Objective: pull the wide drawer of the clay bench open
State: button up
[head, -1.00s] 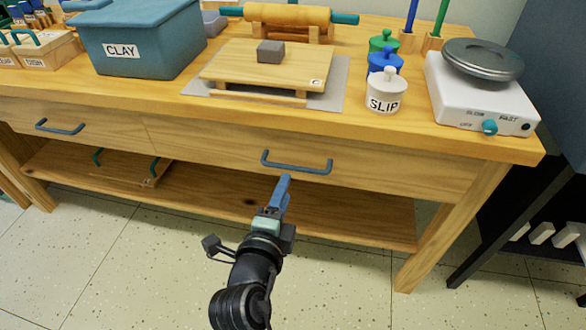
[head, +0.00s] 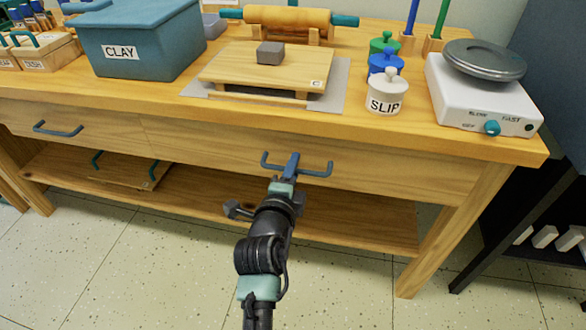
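The wide drawer (head: 385,170) of the clay bench (head: 400,122) is closed, its front flush under the bench top. Its dark blue-grey bar handle (head: 318,173) runs across the drawer front. My gripper (head: 293,160) is at the middle of this handle, its blue fingers overlapping the bar in the head view. I cannot tell whether the fingers are closed around the bar or only in front of it. The narrower drawer (head: 85,133) on the left, with its own handle (head: 58,130), is also closed.
On the bench top stand a blue clay box (head: 150,42), a wooden board (head: 265,72) with a grey block, a white slip jar (head: 387,95) and a white wheel (head: 485,95). A low shelf (head: 225,200) runs beneath the drawers. The floor (head: 110,270) in front is clear.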

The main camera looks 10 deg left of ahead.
grip_shut()
dwell(1.2)
